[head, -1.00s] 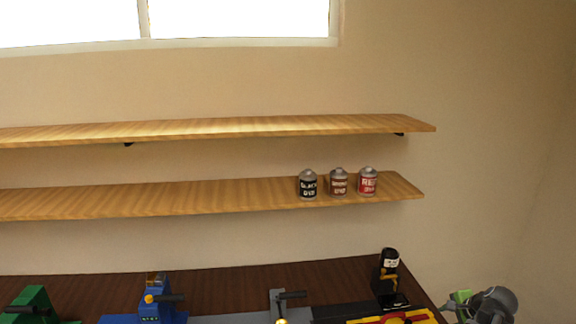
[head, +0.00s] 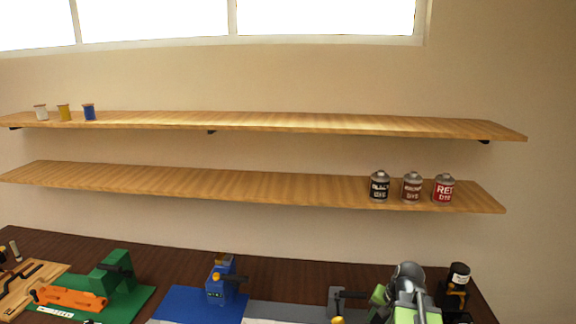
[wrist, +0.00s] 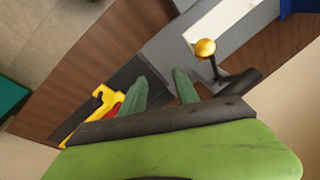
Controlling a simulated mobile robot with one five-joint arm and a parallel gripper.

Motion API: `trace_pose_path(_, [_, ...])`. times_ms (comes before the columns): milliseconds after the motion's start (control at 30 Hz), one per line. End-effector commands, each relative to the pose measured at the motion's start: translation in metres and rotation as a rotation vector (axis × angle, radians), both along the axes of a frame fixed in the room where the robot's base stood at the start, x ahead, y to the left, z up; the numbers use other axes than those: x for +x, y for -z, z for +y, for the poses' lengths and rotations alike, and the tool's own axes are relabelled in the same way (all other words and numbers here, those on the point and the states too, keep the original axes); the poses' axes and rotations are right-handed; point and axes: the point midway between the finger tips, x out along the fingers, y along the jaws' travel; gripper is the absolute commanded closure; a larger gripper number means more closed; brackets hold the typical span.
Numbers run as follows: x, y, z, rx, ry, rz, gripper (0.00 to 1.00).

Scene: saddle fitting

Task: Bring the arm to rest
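My arm (head: 408,292), grey and green, shows at the lower right of the head view, in front of the right part of the bench. My gripper (wrist: 160,82) shows in the wrist view with two dark green fingers spread apart and nothing between them. It hangs above the dark wood bench, close to a grey plate and a black-handled lever with a gold knob (wrist: 205,47). Its fingertips cannot be made out in the head view.
A yellow tool (wrist: 98,113) lies on a black base. Dye cans (head: 411,187) stand on the lower shelf, thread spools (head: 64,112) on the upper.

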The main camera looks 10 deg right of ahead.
Motion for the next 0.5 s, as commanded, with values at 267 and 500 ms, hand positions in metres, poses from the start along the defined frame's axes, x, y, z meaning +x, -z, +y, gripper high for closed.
trace_pose_path(267, [0.023, 0.007, 0.163, -0.126, -0.495, 0.102, 0.63])
trace_pose_path(500, [0.014, 0.02, 0.249, -0.206, -0.769, 0.154, 0.63])
